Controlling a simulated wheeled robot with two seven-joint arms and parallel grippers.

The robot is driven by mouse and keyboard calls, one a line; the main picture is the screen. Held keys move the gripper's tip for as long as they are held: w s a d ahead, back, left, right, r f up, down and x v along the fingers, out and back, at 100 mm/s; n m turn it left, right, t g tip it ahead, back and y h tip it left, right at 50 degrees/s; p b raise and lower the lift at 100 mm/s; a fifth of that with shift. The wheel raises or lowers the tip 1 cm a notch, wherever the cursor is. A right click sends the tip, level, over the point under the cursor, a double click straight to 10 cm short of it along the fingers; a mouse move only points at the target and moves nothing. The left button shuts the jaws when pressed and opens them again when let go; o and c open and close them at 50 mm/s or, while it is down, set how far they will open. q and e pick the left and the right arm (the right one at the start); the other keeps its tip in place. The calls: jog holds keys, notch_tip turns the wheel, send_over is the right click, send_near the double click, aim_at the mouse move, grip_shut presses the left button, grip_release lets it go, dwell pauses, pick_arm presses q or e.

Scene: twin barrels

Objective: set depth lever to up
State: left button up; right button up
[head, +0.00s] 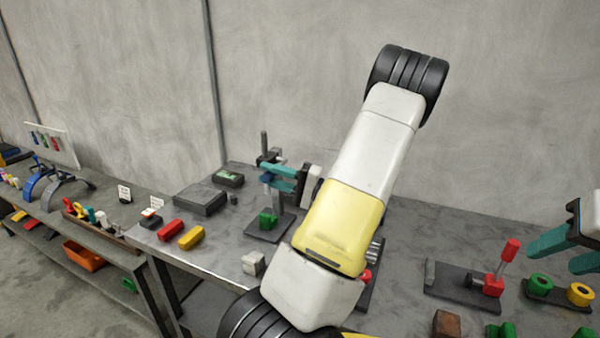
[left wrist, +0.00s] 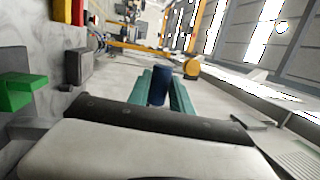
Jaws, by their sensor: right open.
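A small drill-press-like stand (head: 264,143) with a dark upright post rises from a dark base plate, with a green block (head: 268,221) on the plate. A dark blue handle (head: 266,179) shows at this stand; I take it for the depth lever, but its angle is hard to tell. My left gripper (head: 274,175) reaches it from the right, its teal fingers on the handle. In the left wrist view the blue handle (left wrist: 162,86) fills the gap between the two fingers. My right gripper (head: 568,252) is open and empty at the right edge.
A red-gripped lever (head: 507,255) on a dark plate stands at the right, next to green and yellow rings (head: 579,294). Red and yellow blocks (head: 182,233) and dark boxes (head: 201,199) lie left of the stand. My left arm hides the middle of the bench.

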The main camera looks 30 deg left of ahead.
pick_arm(q)
jog(key=o, duration=0.4)
jog(key=shift+c, duration=0.2)
jog(key=shift+d, duration=0.1)
jog(key=v, duration=0.7)
jog(key=shift+d, duration=0.35)
jog(key=shift+w, duration=0.1)
